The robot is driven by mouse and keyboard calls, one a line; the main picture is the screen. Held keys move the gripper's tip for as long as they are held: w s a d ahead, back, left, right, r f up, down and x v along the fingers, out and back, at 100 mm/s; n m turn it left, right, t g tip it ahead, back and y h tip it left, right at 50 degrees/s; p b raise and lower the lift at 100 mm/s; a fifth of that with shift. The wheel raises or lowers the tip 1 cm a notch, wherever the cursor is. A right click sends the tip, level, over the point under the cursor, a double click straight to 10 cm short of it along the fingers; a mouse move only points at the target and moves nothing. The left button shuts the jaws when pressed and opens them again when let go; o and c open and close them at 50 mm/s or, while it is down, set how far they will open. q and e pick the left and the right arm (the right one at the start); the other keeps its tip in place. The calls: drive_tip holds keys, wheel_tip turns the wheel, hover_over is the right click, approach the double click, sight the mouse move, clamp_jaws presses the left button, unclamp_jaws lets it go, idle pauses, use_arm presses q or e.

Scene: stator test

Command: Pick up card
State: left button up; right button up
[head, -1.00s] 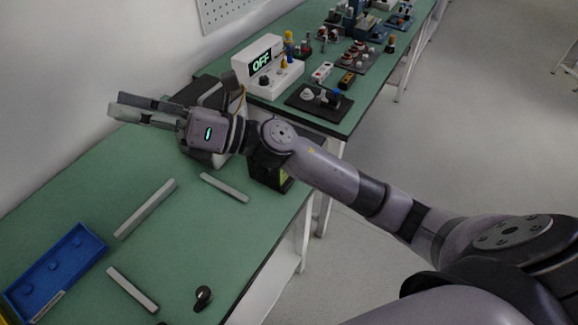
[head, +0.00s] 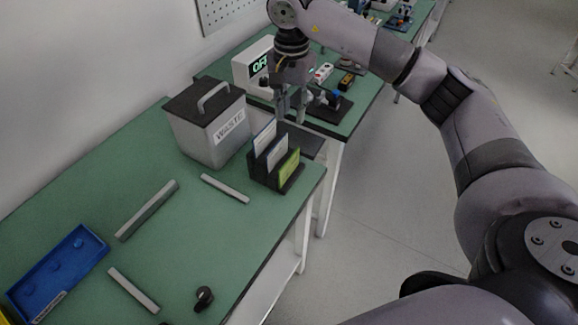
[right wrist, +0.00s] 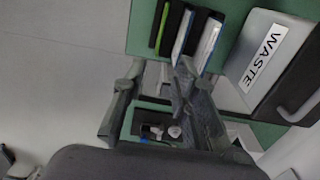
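Several cards stand upright in a black slotted holder (head: 262,180) near the table's right edge. They include a white-and-blue card (head: 265,137), another white card (head: 277,154) and a yellow-green card (head: 289,167). My right gripper (head: 291,117) points down just behind and above the holder, fingers apart, with nothing visible between them. In the right wrist view, the fingers (right wrist: 153,82) are spread, and the white-and-blue card (right wrist: 208,45) lies beyond the right finger. Contact cannot be told. My left gripper is not in view.
A blue tray (head: 92,244), grey bars (head: 147,210) and a black knob-like part (head: 204,298) lie nearer. Behind, a second table holds an electronic display box (head: 240,72) and several components.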

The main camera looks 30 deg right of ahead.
drive_tip(key=p, duration=0.2)
hover_over(289, 159)
drive_tip(key=f, duration=0.9)
drive_tip(key=shift+w+d, duration=0.25)
drive_tip(key=shift+d, duration=0.1)
drive_tip(key=shift+s+a+f+p, duration=0.1)
drive_tip(key=shift+f+p, duration=0.4)
drive_tip(key=shift+f, duration=0.05)
drive_tip(key=f+p, duration=0.1)
drive_tip(key=f, duration=0.2)
drive_tip(key=shift+s+a+f+p, duration=0.1)
drive_tip(key=shift+a+f+p, duration=0.1)
drive_tip(key=shift+f+p, duration=0.15)
drive_tip(key=shift+f, duration=0.4)
clamp_jaws()
